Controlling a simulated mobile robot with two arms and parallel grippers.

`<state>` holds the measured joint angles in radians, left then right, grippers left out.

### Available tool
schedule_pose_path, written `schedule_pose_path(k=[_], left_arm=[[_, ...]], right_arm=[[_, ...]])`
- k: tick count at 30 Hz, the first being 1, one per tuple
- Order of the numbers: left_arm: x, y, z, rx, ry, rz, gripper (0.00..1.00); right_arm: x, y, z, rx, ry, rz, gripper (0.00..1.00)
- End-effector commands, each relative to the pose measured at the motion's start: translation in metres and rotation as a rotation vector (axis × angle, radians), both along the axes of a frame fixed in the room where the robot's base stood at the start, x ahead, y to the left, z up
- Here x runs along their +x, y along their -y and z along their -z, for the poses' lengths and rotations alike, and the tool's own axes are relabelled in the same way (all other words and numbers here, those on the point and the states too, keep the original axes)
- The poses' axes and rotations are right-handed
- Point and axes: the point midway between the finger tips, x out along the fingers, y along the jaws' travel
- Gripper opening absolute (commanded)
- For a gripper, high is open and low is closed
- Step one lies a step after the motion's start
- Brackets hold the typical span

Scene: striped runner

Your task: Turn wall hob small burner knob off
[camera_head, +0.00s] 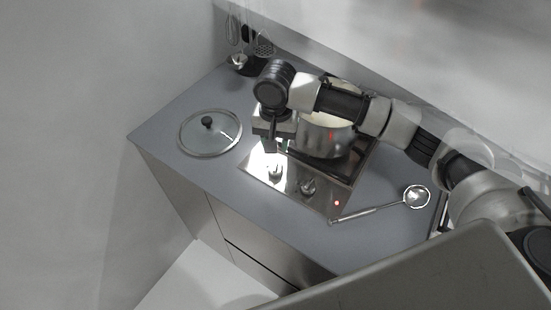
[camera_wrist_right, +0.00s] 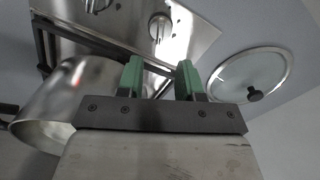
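The steel hob (camera_head: 258,163) is set in the grey counter and has two knobs on its front strip, a left knob (camera_head: 276,172) and a right knob (camera_head: 308,187). The frames do not show which one serves the small burner. My right gripper (camera_head: 271,146) is above the hob's left part, close to the left knob and apart from it. In the right wrist view its green fingers (camera_wrist_right: 160,78) are spread and empty, with the left knob (camera_wrist_right: 160,27) ahead of them. The right knob is cut by that view's top edge (camera_wrist_right: 97,4). My left gripper is out of view.
A steel pot (camera_head: 318,142) stands on the hob beside my right gripper, partly behind my arm. A glass lid (camera_head: 209,145) lies on the left counter. A ladle (camera_head: 375,209) lies at right. A red light (camera_head: 337,203) shows at the hob's right corner. Utensils (camera_head: 240,55) hang behind.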

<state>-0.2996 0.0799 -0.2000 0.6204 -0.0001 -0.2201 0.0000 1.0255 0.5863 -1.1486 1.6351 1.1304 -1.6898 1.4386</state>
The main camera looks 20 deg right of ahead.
Motion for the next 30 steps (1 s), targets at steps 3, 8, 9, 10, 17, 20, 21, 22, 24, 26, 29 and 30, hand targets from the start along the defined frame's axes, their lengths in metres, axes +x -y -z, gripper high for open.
schedule_pose_path(k=[3,8,9,10,17,20,21,22,24,26,29,30], left_arm=[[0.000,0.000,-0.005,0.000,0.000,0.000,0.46],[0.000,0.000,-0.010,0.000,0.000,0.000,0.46],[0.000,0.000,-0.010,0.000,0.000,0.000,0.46],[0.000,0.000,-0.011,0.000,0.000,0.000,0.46],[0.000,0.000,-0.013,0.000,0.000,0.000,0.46],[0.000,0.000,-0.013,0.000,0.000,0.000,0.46],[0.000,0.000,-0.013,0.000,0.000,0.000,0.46],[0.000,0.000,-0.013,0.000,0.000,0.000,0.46],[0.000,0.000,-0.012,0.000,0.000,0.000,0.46],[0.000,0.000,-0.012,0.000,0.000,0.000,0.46],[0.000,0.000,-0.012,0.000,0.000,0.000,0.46],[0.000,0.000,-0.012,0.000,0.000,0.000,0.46]], right_arm=[[-0.001,0.000,0.023,-0.002,-0.005,0.001,0.36],[0.000,0.000,0.053,0.000,-0.001,0.001,0.36],[-0.001,0.000,0.060,-0.002,-0.001,0.001,0.36],[0.000,0.000,0.064,-0.001,0.000,0.000,0.36],[0.000,0.000,0.083,0.000,0.002,0.000,0.36],[0.000,0.000,0.086,0.000,0.004,0.000,0.36],[0.000,0.000,0.086,0.000,0.004,0.000,0.36],[0.000,0.000,0.086,0.000,0.004,-0.001,0.36],[0.000,0.000,0.086,0.000,0.004,-0.001,0.36],[0.000,0.000,0.086,0.000,0.004,-0.001,0.35],[0.000,0.000,0.085,0.000,0.004,-0.001,0.19],[0.000,0.000,0.085,0.000,0.004,-0.001,0.13]])
